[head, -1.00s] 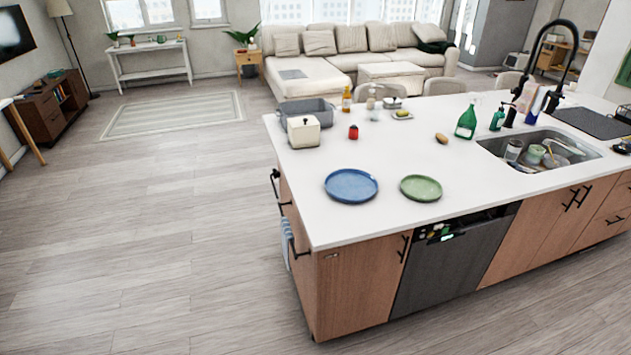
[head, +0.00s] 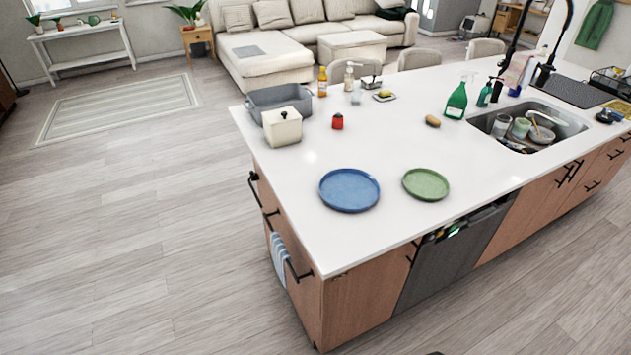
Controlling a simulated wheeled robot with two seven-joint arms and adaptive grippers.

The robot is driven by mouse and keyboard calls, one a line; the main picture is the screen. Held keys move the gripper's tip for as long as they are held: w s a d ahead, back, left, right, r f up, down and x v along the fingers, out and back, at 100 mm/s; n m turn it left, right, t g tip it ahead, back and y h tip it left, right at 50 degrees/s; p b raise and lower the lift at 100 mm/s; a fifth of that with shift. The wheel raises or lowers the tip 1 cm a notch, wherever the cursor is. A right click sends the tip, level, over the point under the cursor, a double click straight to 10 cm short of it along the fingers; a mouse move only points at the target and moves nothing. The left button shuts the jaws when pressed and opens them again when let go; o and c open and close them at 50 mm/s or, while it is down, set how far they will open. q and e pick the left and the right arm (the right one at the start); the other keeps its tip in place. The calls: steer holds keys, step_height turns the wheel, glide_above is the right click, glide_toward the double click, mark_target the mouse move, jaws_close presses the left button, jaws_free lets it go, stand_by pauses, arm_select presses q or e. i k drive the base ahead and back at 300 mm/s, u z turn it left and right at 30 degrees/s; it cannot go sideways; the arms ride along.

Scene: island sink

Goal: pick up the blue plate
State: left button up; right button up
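The blue plate (head: 349,190) lies flat on the white island counter (head: 300,215), near its front left part. A smaller green plate (head: 426,184) lies just to its right, with a small gap between them. Nothing rests on the blue plate and it is fully visible. Neither of my grippers shows in the head view.
A green spray bottle (head: 456,101) and a sink (head: 530,126) with dishes are to the right. The floor (head: 130,240) left of the island is clear.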

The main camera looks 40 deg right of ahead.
mark_target(345, 189)
steer(key=z, duration=0.1)
steer(key=i, duration=0.75)
steer(key=z, duration=0.95)
steer(key=i, duration=0.7)
steer(key=z, duration=0.75)
